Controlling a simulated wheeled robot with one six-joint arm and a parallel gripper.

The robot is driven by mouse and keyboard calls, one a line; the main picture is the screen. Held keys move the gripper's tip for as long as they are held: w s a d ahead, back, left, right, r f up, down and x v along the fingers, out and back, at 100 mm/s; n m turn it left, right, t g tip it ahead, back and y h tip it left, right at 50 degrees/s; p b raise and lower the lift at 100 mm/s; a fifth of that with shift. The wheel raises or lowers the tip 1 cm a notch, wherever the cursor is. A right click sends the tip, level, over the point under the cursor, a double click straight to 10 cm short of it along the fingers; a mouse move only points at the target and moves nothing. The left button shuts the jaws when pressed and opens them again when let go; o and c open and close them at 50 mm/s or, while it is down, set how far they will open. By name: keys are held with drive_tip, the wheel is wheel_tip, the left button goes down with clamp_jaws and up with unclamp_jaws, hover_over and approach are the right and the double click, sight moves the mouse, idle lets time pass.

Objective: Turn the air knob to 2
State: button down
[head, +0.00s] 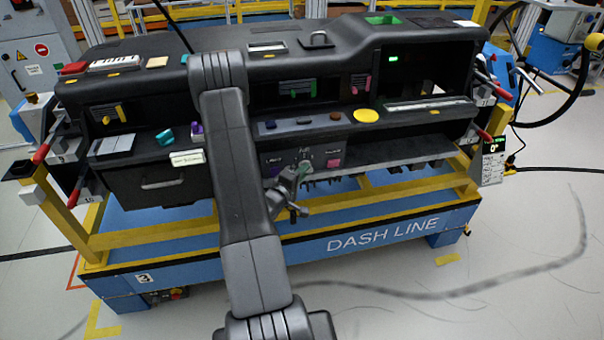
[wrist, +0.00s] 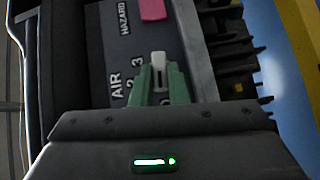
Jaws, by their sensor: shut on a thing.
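The air knob (wrist: 159,60) shows in the wrist view as a pale grey grip between my fingertips, on a dark panel lettered AIR, with small white digits around it. Digits 2 and 3 are readable to its left. My gripper (wrist: 160,80) has green fingers closed on the knob from both sides. The fingers hide most of the dial, so which digit the knob points at cannot be told. In the head view, my gripper (head: 304,168) is at the lower centre panel, below the AIR label, and covers the knob.
A pink hazard button (wrist: 152,9) is close by the knob; it is right of my gripper in the head view (head: 334,162). A purple button (head: 273,160) is on the left. A dark ledge (head: 400,152) extends right. A yellow disc (head: 366,115) sits above.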

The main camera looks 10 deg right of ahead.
drive_tip(key=m+g+y, duration=0.1)
drive_tip(key=m+y, duration=0.1)
drive_tip(key=m+g+y, duration=0.1)
drive_tip(key=m+y, duration=0.1)
drive_tip(key=y, duration=0.1)
drive_tip(key=d+r+m+g+y+b, duration=0.1)
drive_tip(key=m+y, duration=0.1)
drive_tip(key=y, duration=0.1)
idle(0.5)
drive_tip(key=y+b, duration=0.1)
drive_tip(key=b, duration=0.3)
drive_tip(key=shift+w+d+m+b, duration=0.1)
drive_tip(key=shift+w+m+b, duration=0.05)
drive_tip(key=shift+m+b, duration=0.2)
drive_tip(key=y+b, duration=0.1)
drive_tip(key=b, duration=0.8)
drive_tip(key=shift+w+d+f+m, duration=0.1)
drive_tip(key=shift+f+m, duration=0.05)
drive_tip(key=shift+m, duration=0.1)
drive_tip(key=b, duration=0.5)
drive_tip(key=shift+d+r+y, duration=0.1)
drive_tip(key=shift+r+y, duration=0.1)
drive_tip(key=shift+y, duration=0.2)
drive_tip(key=shift+s+r+m+y+b, duration=0.2)
drive_tip(key=shift+m+y+b, duration=0.3)
drive_tip(key=shift+b, duration=0.85)
